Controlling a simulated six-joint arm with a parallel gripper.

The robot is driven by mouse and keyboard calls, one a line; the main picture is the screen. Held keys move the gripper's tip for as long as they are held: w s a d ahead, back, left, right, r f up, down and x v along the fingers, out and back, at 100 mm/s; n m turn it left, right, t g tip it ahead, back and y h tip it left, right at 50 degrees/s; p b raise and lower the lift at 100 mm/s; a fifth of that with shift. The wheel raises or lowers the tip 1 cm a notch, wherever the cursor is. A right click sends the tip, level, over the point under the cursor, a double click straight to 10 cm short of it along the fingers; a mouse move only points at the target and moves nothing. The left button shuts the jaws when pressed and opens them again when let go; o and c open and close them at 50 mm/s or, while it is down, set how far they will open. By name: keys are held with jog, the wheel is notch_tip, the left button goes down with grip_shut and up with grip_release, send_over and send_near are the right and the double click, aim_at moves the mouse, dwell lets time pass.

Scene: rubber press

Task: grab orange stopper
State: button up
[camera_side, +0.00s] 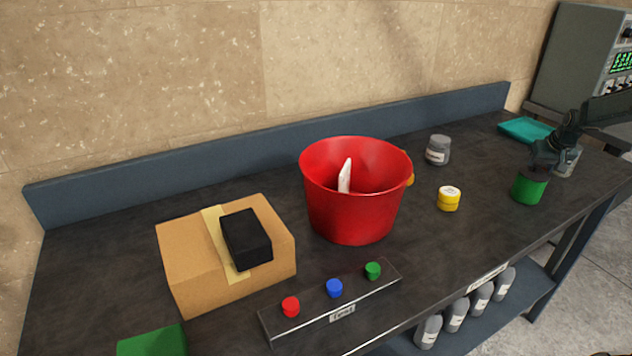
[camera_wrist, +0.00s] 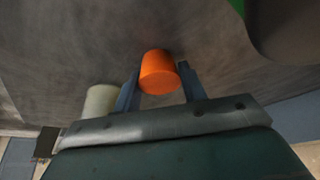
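The orange stopper (camera_wrist: 159,70) is a short cylinder in the middle of the wrist view. My gripper (camera_wrist: 160,82) has one finger on each side of it, spread apart, with a slim gap at the left finger. I cannot tell whether the right finger touches it. In the side view my gripper (camera_side: 548,156) is at the right end of the bench, low behind the green container. The stopper is not visible there, hidden by my gripper or the things around it.
A green container (camera_side: 530,187) and a grey jar (camera_side: 567,161) stand close to my gripper. A pale cylinder (camera_wrist: 98,101) is left of the stopper. A teal tray (camera_side: 525,129) lies behind. A yellow jar (camera_side: 448,199) and red bucket (camera_side: 350,215) stand further left.

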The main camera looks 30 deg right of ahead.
jog(key=shift+c, duration=1.1)
jog(key=shift+r, duration=0.15)
notch_tip(320, 180, up, 20)
dwell(0.6)
